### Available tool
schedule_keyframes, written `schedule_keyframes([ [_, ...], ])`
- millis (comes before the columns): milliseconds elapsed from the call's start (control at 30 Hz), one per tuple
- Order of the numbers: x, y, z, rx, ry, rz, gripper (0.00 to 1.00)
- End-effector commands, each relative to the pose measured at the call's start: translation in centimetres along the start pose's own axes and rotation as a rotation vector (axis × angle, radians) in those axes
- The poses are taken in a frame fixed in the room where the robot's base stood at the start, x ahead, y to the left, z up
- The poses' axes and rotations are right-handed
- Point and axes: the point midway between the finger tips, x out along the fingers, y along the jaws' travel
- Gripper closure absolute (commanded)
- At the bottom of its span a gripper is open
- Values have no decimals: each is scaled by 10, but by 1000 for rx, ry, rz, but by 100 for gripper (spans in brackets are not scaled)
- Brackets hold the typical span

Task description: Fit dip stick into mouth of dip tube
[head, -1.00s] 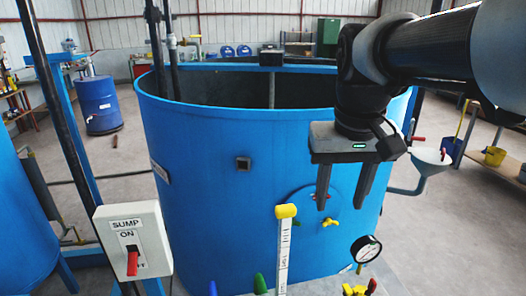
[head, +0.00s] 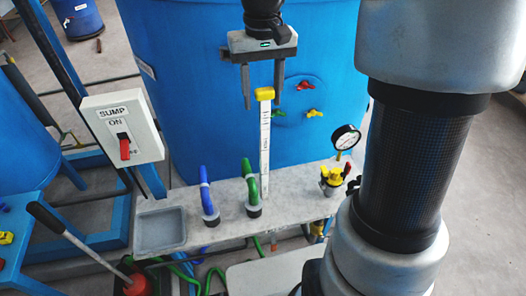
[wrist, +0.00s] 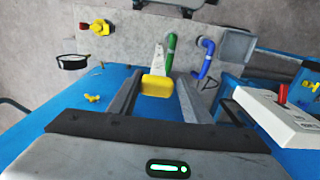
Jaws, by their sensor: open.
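The dip stick (head: 265,140) is a white marked strip with a yellow cap (head: 265,95). It stands upright at the bench, in front of the big blue tank. My gripper (head: 262,100) points down from above, open, with one finger on each side of the yellow cap. In the wrist view the yellow cap (wrist: 156,85) shows between the two fingers, with the white strip (wrist: 158,57) beyond it. Whether a finger touches the cap I cannot tell. The strip's foot is at the bench top, and what holds it is unclear. I cannot pick out the dip tube's mouth.
The grey bench (head: 230,195) carries a blue bent pipe (head: 208,195), a green bent pipe (head: 250,190), a shallow tray (head: 160,230) and a yellow valve (head: 332,178) with a gauge (head: 346,138). A sump switch box (head: 122,128) stands at left. The blue tank (head: 180,90) is close behind the gripper.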

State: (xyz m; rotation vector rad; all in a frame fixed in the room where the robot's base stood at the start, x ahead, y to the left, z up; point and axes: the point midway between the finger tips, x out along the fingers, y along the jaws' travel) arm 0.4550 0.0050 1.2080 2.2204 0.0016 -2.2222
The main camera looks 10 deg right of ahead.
Motion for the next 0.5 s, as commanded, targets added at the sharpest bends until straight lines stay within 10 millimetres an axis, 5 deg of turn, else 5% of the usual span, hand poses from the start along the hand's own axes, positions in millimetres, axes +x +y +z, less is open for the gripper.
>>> schedule_keyframes([
  [500, 58, 5, 4, 0, -4, 1, 56],
])
